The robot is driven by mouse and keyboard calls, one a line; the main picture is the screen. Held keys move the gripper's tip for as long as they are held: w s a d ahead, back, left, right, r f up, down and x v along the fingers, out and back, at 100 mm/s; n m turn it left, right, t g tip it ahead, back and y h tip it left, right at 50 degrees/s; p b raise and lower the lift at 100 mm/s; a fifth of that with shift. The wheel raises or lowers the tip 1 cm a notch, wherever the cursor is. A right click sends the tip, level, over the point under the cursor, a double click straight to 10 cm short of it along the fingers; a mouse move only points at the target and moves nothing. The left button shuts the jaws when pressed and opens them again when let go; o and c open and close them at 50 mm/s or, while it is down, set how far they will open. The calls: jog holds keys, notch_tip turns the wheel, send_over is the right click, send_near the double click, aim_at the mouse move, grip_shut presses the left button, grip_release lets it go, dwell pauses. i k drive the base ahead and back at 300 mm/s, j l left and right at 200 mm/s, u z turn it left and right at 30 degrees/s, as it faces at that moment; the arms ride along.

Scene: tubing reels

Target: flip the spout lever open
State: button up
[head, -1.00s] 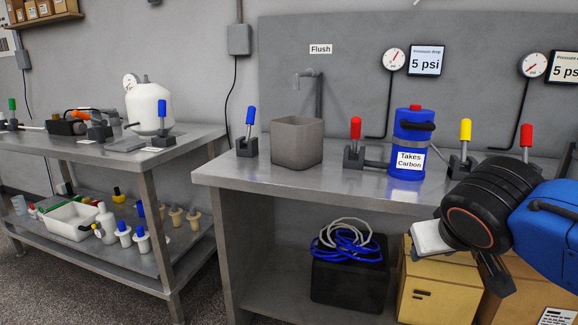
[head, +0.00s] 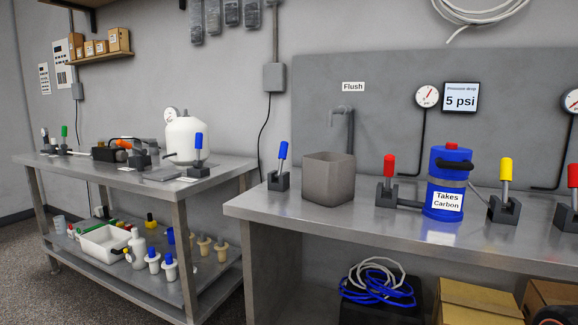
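The spout (head: 347,118) is a grey bent pipe under the "Flush" sign (head: 353,87), above a grey square basin (head: 328,178) on the right bench. A lever with a blue handle (head: 283,150) stands just left of the basin in a dark block (head: 278,181). Its handle points up with a slight lean to the right. It is the lever closest to the spout, but no label ties it to the spout. My gripper is out of the picture. Only a dark rounded piece, probably of my arm, shows in the bottom right corner.
Right of the basin, a red-handled lever (head: 389,166) and a yellow-handled lever (head: 506,170) flank a blue "Takes Carbon" canister (head: 445,206). Another red-handled lever (head: 573,174) stands at the right edge. The front strip of the bench (head: 330,216) is clear. A left bench (head: 110,172) holds equipment.

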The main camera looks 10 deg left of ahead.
aim_at(284, 146)
jog(key=i+j+u, duration=0.35)
jog(key=j, duration=0.4)
jog(key=i+j+u, duration=0.35)
jog(key=i+j, duration=0.25)
jog(key=i+j+u, duration=0.35)
jog(key=i, duration=0.35)
jog(key=j, duration=0.1)
